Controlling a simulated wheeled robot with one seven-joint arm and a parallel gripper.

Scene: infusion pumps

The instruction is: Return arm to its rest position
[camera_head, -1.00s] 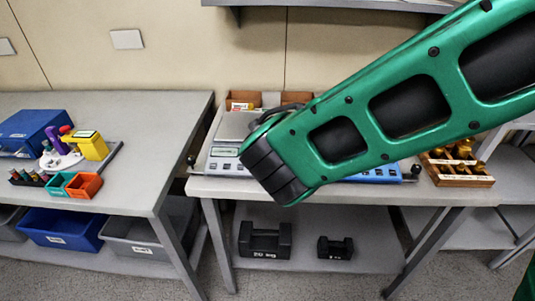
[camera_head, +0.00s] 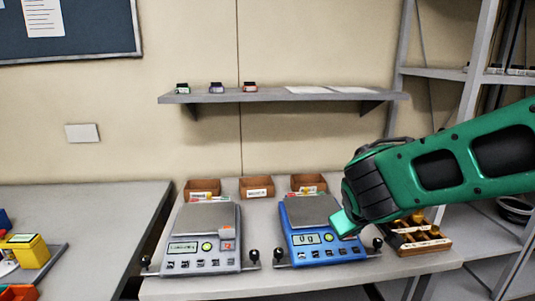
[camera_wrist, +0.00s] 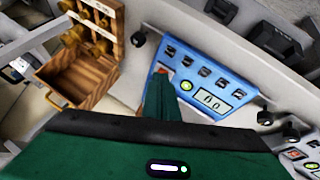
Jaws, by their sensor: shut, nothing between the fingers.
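My green arm reaches in from the right in the head view. My gripper (camera_head: 345,223) is at its end, over the right side of the blue scale (camera_head: 322,251), whose display reads 0 g. In the wrist view my gripper (camera_wrist: 158,98) shows as a narrow green shape in front of the blue scale (camera_wrist: 215,78). The fingers are together and hold nothing. I cannot tell how far the tip is above the scale.
A grey scale (camera_head: 195,262) stands left of the blue one. A wooden rack with brass weights (camera_head: 425,245) is close on the right, below my arm. Wooden boxes (camera_head: 257,187) stand behind. A wall shelf (camera_head: 280,97) hangs above. A yellow item (camera_head: 30,253) is far left.

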